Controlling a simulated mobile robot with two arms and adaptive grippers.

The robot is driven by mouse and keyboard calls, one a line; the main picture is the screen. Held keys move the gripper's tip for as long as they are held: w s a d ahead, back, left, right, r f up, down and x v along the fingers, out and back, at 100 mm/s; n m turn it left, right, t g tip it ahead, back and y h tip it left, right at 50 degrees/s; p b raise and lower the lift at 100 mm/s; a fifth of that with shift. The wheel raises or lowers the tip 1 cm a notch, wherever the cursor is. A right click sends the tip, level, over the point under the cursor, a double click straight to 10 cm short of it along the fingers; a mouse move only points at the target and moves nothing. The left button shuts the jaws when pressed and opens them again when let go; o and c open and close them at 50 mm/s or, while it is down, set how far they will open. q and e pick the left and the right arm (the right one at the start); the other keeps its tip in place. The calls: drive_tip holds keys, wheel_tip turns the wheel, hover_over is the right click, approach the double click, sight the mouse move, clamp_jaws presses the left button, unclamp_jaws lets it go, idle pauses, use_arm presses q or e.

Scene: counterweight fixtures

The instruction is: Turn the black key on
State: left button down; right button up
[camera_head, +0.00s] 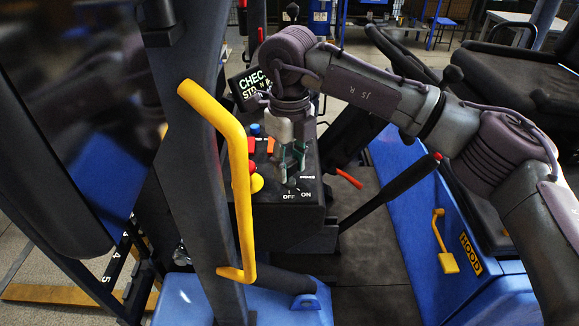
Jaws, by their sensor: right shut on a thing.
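The black key (291,182) stands in the dark control panel (312,212), just above the printed words OFF and ON. My right gripper (292,172) reaches down from above, with its fingers shut on the key. The fingers hide much of the key, and its exact angle is hard to tell. My left gripper is not in view.
Red, yellow and blue buttons (257,183) sit left of my gripper. A display (250,84) reading CHEC stands behind. A yellow handrail (238,150) on a dark post stands close at left. A black lever (392,192) with a red tip slants up at right.

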sight(290, 162)
drive_tip(key=shift+r, duration=0.1)
drive_tip(key=o, duration=1.1)
drive_tip(key=shift+o, duration=0.2)
wheel_tip(290, 162, up, 12)
